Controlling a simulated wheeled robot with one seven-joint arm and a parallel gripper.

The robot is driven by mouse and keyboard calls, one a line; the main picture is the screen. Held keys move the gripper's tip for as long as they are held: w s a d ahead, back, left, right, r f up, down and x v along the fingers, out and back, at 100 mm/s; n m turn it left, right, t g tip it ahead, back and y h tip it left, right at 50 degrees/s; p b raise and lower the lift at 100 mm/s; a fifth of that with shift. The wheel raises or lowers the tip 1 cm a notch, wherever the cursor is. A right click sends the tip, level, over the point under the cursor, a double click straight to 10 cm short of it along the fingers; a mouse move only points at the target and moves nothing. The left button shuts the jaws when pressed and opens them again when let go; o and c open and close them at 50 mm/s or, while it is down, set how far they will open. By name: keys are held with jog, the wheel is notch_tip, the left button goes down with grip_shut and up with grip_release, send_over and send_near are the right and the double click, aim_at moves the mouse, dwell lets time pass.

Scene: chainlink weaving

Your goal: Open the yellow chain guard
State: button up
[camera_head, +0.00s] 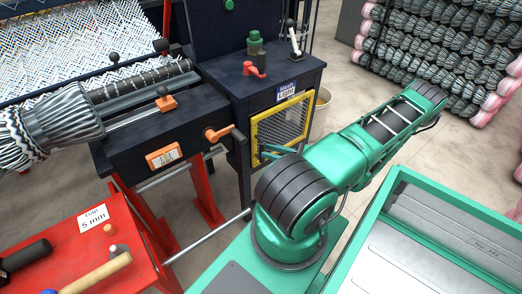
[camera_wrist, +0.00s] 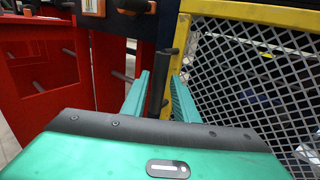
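The yellow chain guard (camera_head: 283,122) is a yellow frame with wire mesh on the front of the dark machine cabinet. It looks shut, flush with the cabinet. In the wrist view its frame (camera_wrist: 262,16) and mesh fill the right side. A dark upright handle bar (camera_wrist: 158,88) stands by the guard's left edge. My gripper (camera_wrist: 160,76) is open, with one teal finger on each side of the bar; contact with the bar is not clear. In the head view, my gripper (camera_head: 275,152) is at the guard's lower left, partly hidden by my arm.
An orange crank handle (camera_head: 218,133) sticks out left of the guard. A red tool table (camera_head: 70,235) stands at the lower left. A white bucket (camera_head: 321,112) stands right of the cabinet. Rolls of chainlink (camera_head: 430,60) are stacked at the upper right. Some floor right of the cabinet is clear.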

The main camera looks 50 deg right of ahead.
jog(key=shift+x, duration=1.8)
jog(key=shift+c, duration=0.7)
grip_shut()
